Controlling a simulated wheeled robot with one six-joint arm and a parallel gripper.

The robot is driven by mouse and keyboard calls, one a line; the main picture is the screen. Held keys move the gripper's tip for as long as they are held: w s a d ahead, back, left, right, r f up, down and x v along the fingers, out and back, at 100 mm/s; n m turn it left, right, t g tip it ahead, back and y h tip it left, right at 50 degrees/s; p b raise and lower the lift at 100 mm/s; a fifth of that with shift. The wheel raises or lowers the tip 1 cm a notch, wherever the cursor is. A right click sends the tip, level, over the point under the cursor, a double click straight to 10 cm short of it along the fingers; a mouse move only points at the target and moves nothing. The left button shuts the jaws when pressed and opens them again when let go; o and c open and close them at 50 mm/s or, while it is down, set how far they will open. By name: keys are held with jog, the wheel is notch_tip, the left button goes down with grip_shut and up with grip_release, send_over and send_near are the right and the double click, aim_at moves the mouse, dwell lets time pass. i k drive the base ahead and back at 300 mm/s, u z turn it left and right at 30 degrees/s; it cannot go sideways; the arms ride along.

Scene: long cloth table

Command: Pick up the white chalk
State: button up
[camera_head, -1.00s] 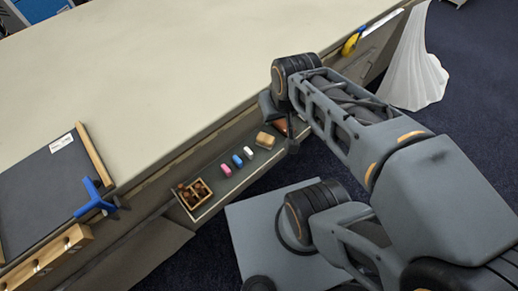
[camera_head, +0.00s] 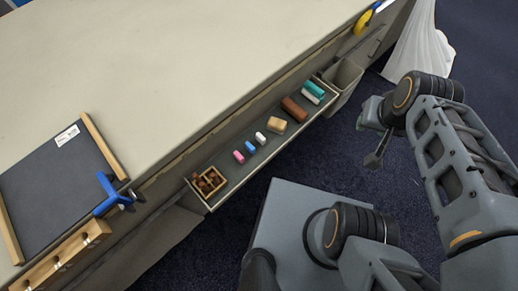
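The white chalk (camera_head: 261,138) is a short piece lying in the narrow tray (camera_head: 262,160) along the table's long side. It lies between a blue chalk (camera_head: 250,146) and a tan block (camera_head: 277,125). My gripper (camera_head: 371,140) is off to the right of the tray, over the dark floor, well apart from the chalk. Its two fingers look spread with a gap between them, and nothing shows in it.
The tray also holds a pink chalk (camera_head: 239,157), a wooden box of brown pieces (camera_head: 209,182), a brown block (camera_head: 294,108) and a teal piece (camera_head: 314,88). A blue clamp (camera_head: 108,194) and a dark board (camera_head: 58,182) are at left. The tabletop's middle is clear.

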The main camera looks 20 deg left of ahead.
aim_at(260, 138)
jog(key=k, duration=0.65)
jog(key=u, duration=1.25)
jog(key=i, duration=0.5)
jog(key=z, duration=0.05)
